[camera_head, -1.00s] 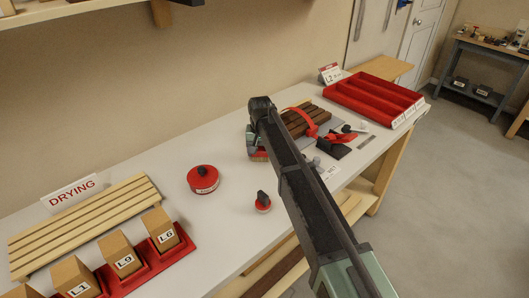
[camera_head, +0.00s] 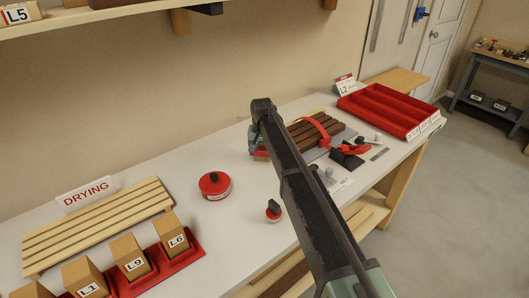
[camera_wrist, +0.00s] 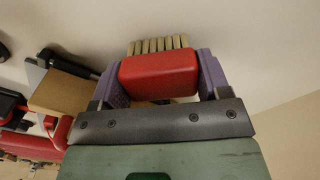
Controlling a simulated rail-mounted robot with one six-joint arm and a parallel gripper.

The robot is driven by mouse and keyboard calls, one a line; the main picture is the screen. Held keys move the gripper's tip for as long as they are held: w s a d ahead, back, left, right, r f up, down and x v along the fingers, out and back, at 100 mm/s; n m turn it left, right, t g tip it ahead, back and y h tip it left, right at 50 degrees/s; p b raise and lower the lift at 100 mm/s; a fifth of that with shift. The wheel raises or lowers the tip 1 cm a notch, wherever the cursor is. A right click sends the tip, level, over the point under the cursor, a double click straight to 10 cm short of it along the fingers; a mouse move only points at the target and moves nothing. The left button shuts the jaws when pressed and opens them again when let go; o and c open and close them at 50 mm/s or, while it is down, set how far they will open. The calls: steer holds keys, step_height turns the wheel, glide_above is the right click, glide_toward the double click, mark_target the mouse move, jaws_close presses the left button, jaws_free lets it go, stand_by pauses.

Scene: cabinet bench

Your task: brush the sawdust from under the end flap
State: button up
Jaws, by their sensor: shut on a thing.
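In the wrist view my gripper (camera_wrist: 162,77) is shut on a red brush (camera_wrist: 158,75), with purple pads on both sides of it. Its pale bristles (camera_wrist: 158,44) point away from the gripper, over a white surface. I cannot tell whether they touch it. In the head view the gripper is mostly hidden behind my arm, and a bit of red (camera_head: 261,154) shows below it. A dark brown slatted piece (camera_head: 315,130) with a red clamp-like tool (camera_head: 348,147) lies just right of it. I cannot make out the end flap or any sawdust.
A round red tin (camera_head: 214,186) and a small dark-knobbed item (camera_head: 273,211) stand on the white bench. A drying rack (camera_head: 100,222) and a red holder with labelled blocks (camera_head: 172,236) are at left. A red compartment tray (camera_head: 388,110) is at far right. A shelf (camera_head: 90,16) hangs above.

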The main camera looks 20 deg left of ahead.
steer(key=w+a, duration=0.2)
steer(key=a, duration=0.1)
steer(key=shift+a, duration=0.25)
steer(key=shift+s+d+f, duration=0.1)
steer(key=shift+s+d, duration=0.95)
steer(key=shift+d, duration=0.7)
steer(key=shift+s+d, duration=1.05)
steer(key=shift+d, duration=0.75)
steer(key=shift+s+d+f, duration=0.1)
steer(key=shift+s+d, duration=0.95)
steer(key=shift+d, duration=0.7)
step_height(320, 180, up, 6)
steer(key=p, duration=0.6)
steer(key=shift+w, duration=0.1)
